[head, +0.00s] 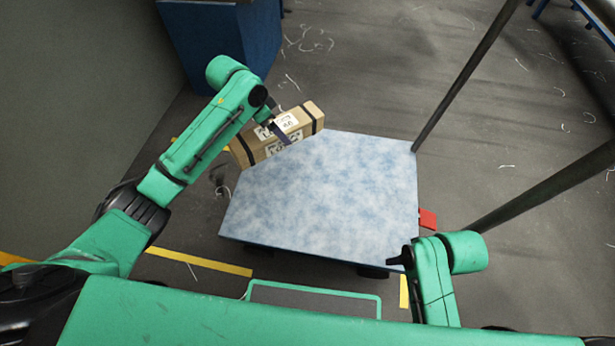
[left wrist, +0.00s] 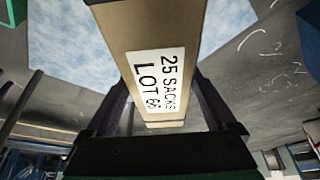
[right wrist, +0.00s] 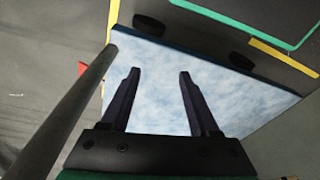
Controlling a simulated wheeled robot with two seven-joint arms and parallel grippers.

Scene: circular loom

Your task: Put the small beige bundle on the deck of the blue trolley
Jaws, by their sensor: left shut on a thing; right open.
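The small beige bundle (head: 262,146) is a long box-like pack with dark straps and white labels. My left gripper (head: 280,130) is shut on it, near its middle, at the far left corner of the blue trolley's deck (head: 330,195). In the left wrist view the bundle (left wrist: 130,30) sits between the two fingers, its label reading "25 SACKS LOT 66". The bundle covers part of the deck's edge; I cannot tell whether it touches the deck. My right gripper (head: 400,260) is open and empty near the deck's near right corner; its fingers show in the right wrist view (right wrist: 157,85).
The trolley's dark handle posts (head: 465,75) rise at the right. A red part (head: 428,219) sticks out at the deck's right edge. A blue cabinet (head: 222,45) stands behind the bundle. Yellow lines (head: 200,262) mark the floor. The visible deck top is clear.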

